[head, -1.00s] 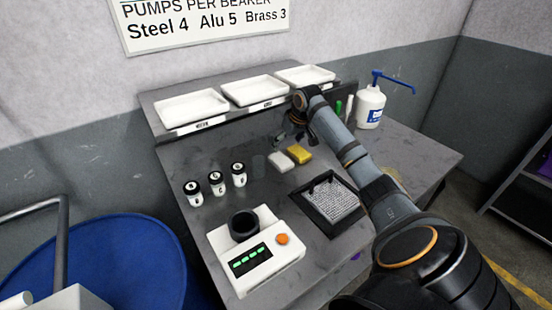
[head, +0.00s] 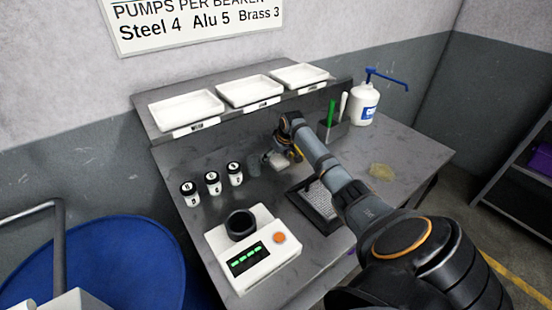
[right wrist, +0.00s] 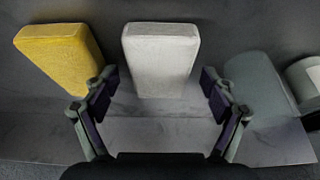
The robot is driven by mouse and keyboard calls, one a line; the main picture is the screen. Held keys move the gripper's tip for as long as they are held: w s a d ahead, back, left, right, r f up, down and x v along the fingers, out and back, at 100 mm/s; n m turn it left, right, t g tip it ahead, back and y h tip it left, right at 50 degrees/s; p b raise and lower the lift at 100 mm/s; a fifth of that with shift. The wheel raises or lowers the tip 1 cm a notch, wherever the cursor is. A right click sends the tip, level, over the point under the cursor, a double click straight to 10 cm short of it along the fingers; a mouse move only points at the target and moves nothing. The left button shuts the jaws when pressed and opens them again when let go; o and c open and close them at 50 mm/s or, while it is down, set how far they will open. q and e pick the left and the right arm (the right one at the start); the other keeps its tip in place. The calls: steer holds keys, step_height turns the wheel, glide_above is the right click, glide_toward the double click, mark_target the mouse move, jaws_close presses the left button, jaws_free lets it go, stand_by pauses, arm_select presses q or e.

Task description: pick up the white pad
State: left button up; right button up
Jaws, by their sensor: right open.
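The white pad (head: 271,160) lies on the grey bench, partly hidden by my right gripper (head: 282,154) in the head view. In the right wrist view the white pad (right wrist: 160,58) stands out whole, centred ahead of the open fingers (right wrist: 158,92). One finger is on each side of its near end, with a gap on both sides. I cannot tell how high the fingertips are above the bench. My left gripper is not in view.
A yellow pad (right wrist: 58,55) lies close left of the white one in the wrist view. Several jars (head: 212,183), a white device (head: 252,247) and a dark tray (head: 318,206) are nearby.

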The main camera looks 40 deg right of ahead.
steer(key=shift+f, duration=0.2)
stand_by(0.4)
steer(key=c, duration=1)
steer(key=shift+c, duration=0.2)
